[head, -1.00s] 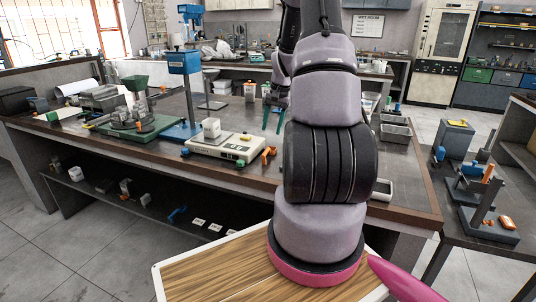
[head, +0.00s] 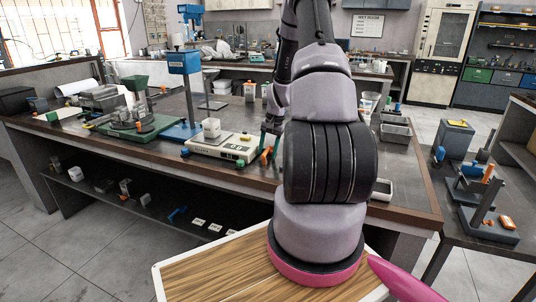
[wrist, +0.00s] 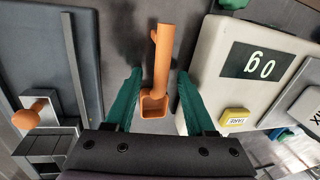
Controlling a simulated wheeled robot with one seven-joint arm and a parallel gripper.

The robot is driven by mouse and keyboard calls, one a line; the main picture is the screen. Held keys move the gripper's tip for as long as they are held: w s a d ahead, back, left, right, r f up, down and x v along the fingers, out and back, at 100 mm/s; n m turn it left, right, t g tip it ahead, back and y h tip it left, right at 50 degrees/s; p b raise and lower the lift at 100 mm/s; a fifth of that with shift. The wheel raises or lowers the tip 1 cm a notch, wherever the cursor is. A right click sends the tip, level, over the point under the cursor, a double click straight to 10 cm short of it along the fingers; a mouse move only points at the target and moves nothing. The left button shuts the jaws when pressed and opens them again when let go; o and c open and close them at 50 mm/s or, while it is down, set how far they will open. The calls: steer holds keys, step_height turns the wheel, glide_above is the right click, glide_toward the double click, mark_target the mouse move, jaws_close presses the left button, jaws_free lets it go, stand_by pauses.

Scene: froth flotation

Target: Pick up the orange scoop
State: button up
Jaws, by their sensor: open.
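The orange scoop (wrist: 162,62) lies on the bench top in the wrist view, its handle pointing up the picture and its square cup (wrist: 155,104) nearest my gripper. In the head view the scoop (head: 266,155) shows as a small orange bit beside the white scale. My gripper (wrist: 159,78) is open, with one green finger on each side of the scoop. Gaps show between the fingers and the scoop, and it is not held. In the head view my gripper (head: 271,140) is low over the bench, partly hidden by my arm.
The white scale (head: 222,147), with a display and a yellow button (wrist: 235,117), sits close beside the right finger in the wrist view. A grey fixture with an orange knob (wrist: 32,112) lies to the left. Grey trays (head: 396,133) stand farther right on the bench.

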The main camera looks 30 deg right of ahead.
jaws_close()
steer(key=shift+r, duration=0.1)
